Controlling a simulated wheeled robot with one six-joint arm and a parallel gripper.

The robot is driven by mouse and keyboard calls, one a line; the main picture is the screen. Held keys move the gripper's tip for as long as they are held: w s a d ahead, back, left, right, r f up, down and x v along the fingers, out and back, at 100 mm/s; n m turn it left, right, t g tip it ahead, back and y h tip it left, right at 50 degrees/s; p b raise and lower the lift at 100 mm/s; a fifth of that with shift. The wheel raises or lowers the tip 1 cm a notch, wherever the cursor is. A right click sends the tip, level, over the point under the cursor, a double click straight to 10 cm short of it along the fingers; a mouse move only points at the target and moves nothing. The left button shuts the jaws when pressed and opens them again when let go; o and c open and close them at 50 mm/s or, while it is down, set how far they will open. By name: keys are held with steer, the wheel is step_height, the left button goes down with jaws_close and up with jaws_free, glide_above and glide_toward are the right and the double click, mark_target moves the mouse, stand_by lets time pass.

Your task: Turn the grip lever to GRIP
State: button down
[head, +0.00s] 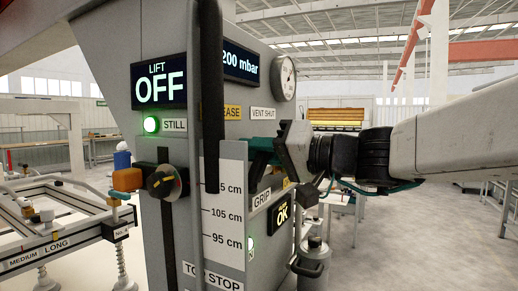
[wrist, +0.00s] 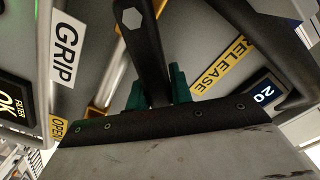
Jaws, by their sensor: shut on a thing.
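The grip lever (wrist: 148,55), a dark bar with a hexagonal hole at its upper end, shows in the wrist view. My gripper (wrist: 153,88) is shut on it, with a green finger on each side. In that picture the lever lies between the white GRIP label (wrist: 65,50) on the left and the yellow RELEASE label (wrist: 220,66) on the right. In the head view my gripper (head: 262,150) reaches in from the right against the column, between RELEASE above and GRIP (head: 262,199) below. I cannot make out the lever there.
A black vertical bar (head: 211,90) stands in front of the grey column. A dial gauge (head: 284,77), a LIFT OFF display (head: 159,81) and a knob (head: 163,182) are on the column. A suction frame (head: 60,238) stands at left. Open floor lies at right.

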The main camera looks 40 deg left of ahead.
stand_by(0.4)
steer(key=c, duration=1.2)
jaws_free()
steer(key=shift+c, duration=0.2)
steer(key=shift+f, duration=0.1)
steer(key=shift+s, duration=0.1)
